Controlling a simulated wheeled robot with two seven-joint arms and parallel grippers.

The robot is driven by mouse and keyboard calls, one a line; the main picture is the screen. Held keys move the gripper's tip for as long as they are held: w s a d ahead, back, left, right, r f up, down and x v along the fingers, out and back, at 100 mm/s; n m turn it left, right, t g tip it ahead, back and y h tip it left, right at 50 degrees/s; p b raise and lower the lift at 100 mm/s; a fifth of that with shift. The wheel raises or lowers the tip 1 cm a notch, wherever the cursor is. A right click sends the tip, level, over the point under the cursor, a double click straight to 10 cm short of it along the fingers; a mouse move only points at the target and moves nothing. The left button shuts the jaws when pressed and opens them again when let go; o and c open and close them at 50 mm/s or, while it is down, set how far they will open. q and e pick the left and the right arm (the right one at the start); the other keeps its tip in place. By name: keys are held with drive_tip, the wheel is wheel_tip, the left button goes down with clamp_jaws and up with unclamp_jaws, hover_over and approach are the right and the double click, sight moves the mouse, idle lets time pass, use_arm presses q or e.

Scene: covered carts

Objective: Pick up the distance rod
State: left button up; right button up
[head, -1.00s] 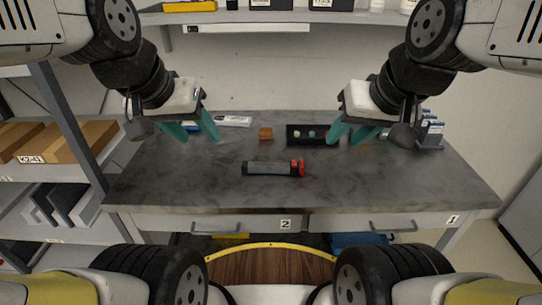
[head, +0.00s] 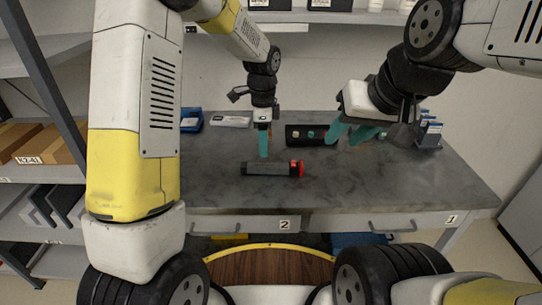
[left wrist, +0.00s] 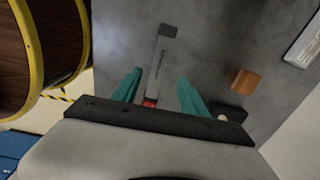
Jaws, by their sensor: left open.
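The distance rod, a dark grey bar with a red end (head: 272,168), lies flat across the middle of the table. In the left wrist view it (left wrist: 160,50) runs lengthwise between the fingers, red end nearest the palm. My left gripper (head: 264,155) points down above the rod, open, its teal fingers on either side of the rod in the left wrist view. I cannot tell exactly how high the fingertips are. My right gripper (head: 343,141) is open and empty above the table's right half.
A black tray (head: 297,140) with small items stands behind the rod. An orange-brown block (left wrist: 245,80) and a white object (head: 230,121) lie near the back. A blue box (head: 191,120) and a dark holder (head: 429,135) stand farther out. The table's front is clear.

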sight(264, 165)
use_arm(q)
wheel_tip(264, 165, down, 8)
drive_tip(key=shift+f, duration=0.1)
clamp_jaws()
idle(0.5)
